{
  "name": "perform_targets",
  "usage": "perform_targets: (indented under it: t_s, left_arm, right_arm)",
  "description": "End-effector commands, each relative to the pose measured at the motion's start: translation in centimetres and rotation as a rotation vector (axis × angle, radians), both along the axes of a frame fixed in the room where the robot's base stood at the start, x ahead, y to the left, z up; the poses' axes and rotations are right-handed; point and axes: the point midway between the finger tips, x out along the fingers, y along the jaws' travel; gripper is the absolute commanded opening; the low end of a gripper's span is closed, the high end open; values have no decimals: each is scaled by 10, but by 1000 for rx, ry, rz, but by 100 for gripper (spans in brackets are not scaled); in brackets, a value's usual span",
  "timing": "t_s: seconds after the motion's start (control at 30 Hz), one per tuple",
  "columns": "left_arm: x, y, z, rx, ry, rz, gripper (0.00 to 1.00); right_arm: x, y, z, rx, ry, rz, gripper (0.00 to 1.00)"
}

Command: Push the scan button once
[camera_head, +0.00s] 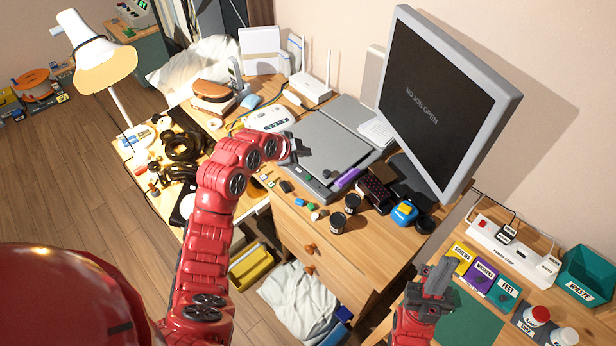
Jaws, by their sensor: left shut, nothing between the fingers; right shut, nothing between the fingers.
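A flat grey scanner (333,141) lies on the wooden desk in front of the monitor. A small dark round part shows near its front edge. I cannot tell for sure which part is the scan button. My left gripper (301,147) is shut and empty, over the left part of the scanner. I cannot tell whether it touches the scanner. My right gripper (438,278) is shut and empty, low at the right, beside the labelled boxes and away from the scanner.
A purple item (347,178), dark jars (338,222) and several small parts crowd the scanner's front. A power strip (512,245) and teal waste bin (587,277) are at right. A lamp (100,62) stands left.

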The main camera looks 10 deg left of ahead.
Motion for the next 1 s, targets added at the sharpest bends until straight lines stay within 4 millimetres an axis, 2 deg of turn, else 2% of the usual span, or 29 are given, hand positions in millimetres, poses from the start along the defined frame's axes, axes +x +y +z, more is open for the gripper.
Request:
perform_targets:
  t_s: [0.4,0.5,0.67,1.0]
  left_arm:
    - [-1,-1,-55,0,3,0,0]
    - [0,0,-72,0,0,0,0]
    - [0,0,-81,0,0,0,0]
    - [0,0,-81,0,0,0,0]
  right_arm:
    - [0,0,-14,0,0,0,0]
    - [0,0,-31,0,0,0,0]
    - [0,0,-40,0,0,0,0]
    - [0,0,-39,0,0,0,0]
